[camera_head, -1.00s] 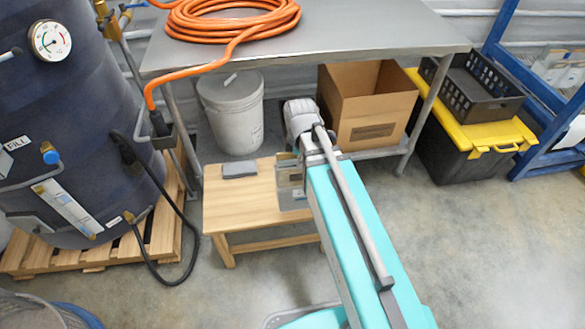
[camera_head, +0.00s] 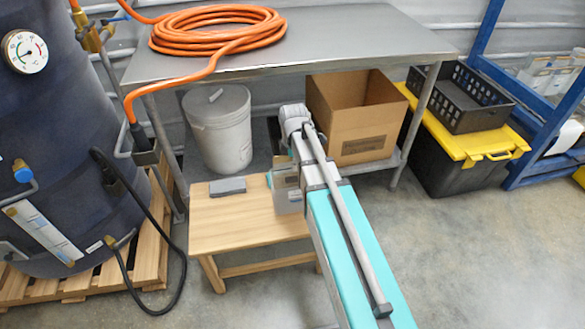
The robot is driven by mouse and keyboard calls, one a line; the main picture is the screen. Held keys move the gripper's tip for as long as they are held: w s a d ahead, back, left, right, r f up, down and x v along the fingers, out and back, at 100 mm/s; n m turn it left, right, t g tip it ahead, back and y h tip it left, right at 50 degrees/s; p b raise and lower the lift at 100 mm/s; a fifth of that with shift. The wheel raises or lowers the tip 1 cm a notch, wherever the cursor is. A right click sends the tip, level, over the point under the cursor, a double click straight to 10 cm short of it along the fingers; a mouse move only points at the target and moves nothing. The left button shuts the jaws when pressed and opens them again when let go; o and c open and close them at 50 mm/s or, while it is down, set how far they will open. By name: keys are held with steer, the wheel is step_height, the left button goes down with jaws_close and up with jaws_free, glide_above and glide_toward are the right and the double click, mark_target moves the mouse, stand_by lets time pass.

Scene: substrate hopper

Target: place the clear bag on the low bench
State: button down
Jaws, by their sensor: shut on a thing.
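The low bench (camera_head: 245,225) is a pale wooden table standing in front of the steel table. My gripper (camera_head: 282,168) is over the bench's back right part, largely hidden by my own arm. It is shut on a greyish, see-through packet that I take to be the clear bag (camera_head: 288,198). The bag hangs upright over the bench's right side, and my arm covers part of it. I cannot tell whether its lower edge touches the wood.
A grey block (camera_head: 228,186) lies at the bench's back left; the front left top is bare. Behind are a lidded grey bucket (camera_head: 220,130), a cardboard box (camera_head: 360,120) and the steel table (camera_head: 330,40). A dark tank (camera_head: 60,130) with a black hose stands left.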

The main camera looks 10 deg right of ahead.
steer(key=shift+w+d+f+b, duration=0.2)
steer(key=shift+w+f+b, duration=0.1)
steer(key=shift+w+f, duration=0.2)
steer(key=shift+w+d+f+b, duration=0.15)
steer(key=shift+w+f+b, duration=0.2)
steer(key=shift+f+b, duration=1.65)
steer(key=shift+f, duration=0.05)
steer(key=c, duration=0.7)
jaws_free()
steer(key=shift+r, duration=0.15)
step_height(320, 180, up, 12)
steer(key=p, duration=1.2)
